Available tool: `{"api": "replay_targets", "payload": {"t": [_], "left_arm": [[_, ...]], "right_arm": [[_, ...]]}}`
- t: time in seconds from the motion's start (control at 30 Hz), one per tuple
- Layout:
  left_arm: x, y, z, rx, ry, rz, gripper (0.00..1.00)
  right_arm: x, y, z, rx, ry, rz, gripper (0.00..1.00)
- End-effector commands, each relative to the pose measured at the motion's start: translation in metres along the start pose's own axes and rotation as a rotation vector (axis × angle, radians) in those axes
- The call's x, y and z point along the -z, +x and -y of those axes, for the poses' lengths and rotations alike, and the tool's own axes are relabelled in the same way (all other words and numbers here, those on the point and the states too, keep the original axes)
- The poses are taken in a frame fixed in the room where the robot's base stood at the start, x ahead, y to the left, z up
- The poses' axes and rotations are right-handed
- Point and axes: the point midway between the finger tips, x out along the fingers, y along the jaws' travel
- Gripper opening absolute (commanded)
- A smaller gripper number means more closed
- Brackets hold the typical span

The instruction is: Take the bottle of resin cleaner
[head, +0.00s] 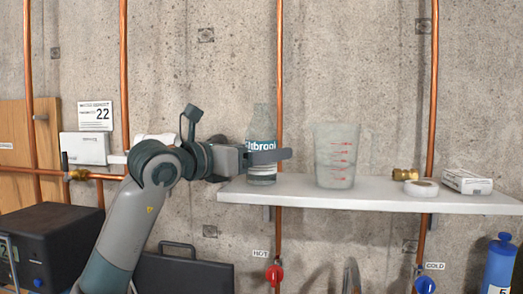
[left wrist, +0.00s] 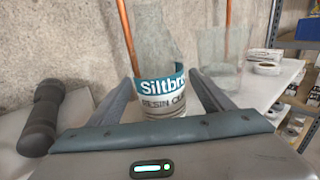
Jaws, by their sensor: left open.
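The resin cleaner bottle (head: 262,170) is clear with a teal and white label and stands upright near the left end of the white shelf. In the left wrist view the bottle (left wrist: 160,102) sits between my two fingers, with its label facing the camera. My left gripper (head: 284,154) is open, and one finger crosses in front of the bottle in the head view. The wrist view shows the left gripper (left wrist: 164,82) with a finger on each side; contact cannot be told. The bottle's lower part is partly hidden. My right gripper is not in view.
The white shelf (head: 390,200) also holds a clear measuring jug (head: 334,155), a brass fitting (head: 404,174), a tape roll (head: 421,188) and a small box (head: 467,181). A copper pipe (head: 280,70) runs up behind the bottle. A dark cylindrical object (left wrist: 42,115) is left of my gripper.

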Motion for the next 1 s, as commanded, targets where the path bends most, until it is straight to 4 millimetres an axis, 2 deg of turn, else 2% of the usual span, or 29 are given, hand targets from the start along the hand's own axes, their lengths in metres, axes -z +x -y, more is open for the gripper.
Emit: {"api": "replay_targets", "payload": {"t": [0.33,0.5,0.57,1.0], "left_arm": [[-0.0001,-0.0003,0.0,0.0,0.0,0.0,0.73],[-0.0002,-0.0004,0.0,0.0,0.0,0.0,0.33],[-0.0002,-0.0004,0.0,0.0,0.0,0.0,0.22],[-0.0024,-0.0006,0.0,0.0,0.001,0.002,0.22]], "right_arm": [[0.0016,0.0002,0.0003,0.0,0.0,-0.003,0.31],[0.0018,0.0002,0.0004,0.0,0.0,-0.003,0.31],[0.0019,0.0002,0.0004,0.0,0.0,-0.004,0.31],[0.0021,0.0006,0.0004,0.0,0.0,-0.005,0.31]]}}
